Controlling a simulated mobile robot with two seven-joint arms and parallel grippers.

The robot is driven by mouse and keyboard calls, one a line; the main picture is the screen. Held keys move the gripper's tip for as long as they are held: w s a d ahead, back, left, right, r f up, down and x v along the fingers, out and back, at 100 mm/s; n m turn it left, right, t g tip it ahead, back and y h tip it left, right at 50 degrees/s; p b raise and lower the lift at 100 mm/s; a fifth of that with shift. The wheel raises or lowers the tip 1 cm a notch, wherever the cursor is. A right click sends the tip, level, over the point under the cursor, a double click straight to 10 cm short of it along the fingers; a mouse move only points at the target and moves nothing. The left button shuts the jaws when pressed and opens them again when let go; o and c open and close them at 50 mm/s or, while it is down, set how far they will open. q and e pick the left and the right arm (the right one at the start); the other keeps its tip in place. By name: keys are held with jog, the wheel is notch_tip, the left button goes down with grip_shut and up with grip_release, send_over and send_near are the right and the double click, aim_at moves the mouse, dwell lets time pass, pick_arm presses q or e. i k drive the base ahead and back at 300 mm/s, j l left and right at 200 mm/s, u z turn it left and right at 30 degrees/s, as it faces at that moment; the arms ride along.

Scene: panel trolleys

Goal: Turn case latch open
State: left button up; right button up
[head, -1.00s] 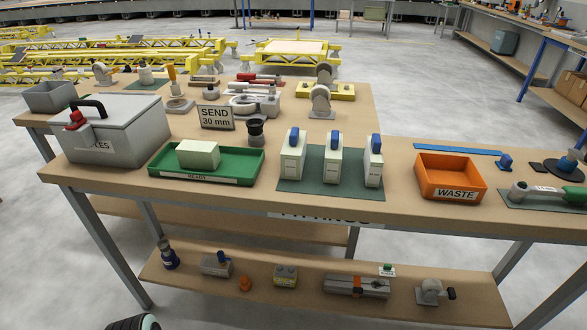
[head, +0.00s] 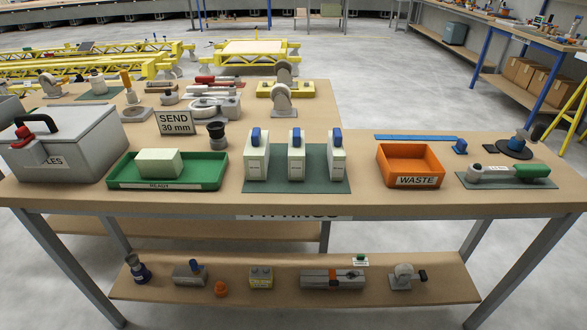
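A grey case (head: 82,143) stands at the left end of the bench, its lid down. It has a black handle (head: 42,112) on top and a red latch (head: 24,131) at the front edge of the lid. I cannot tell from here whether the latch is turned. Neither of my grippers is in view.
A green tray (head: 214,171) with a pale block (head: 160,163) stands right of the case. A "SEND 30 mm" sign (head: 175,123) stands behind it. White cases with blue tops (head: 295,160) and an orange waste bin (head: 411,181) stand farther right. A lower shelf (head: 290,292) holds several small parts.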

aim_at(23, 134)
jog(key=u, duration=1.4)
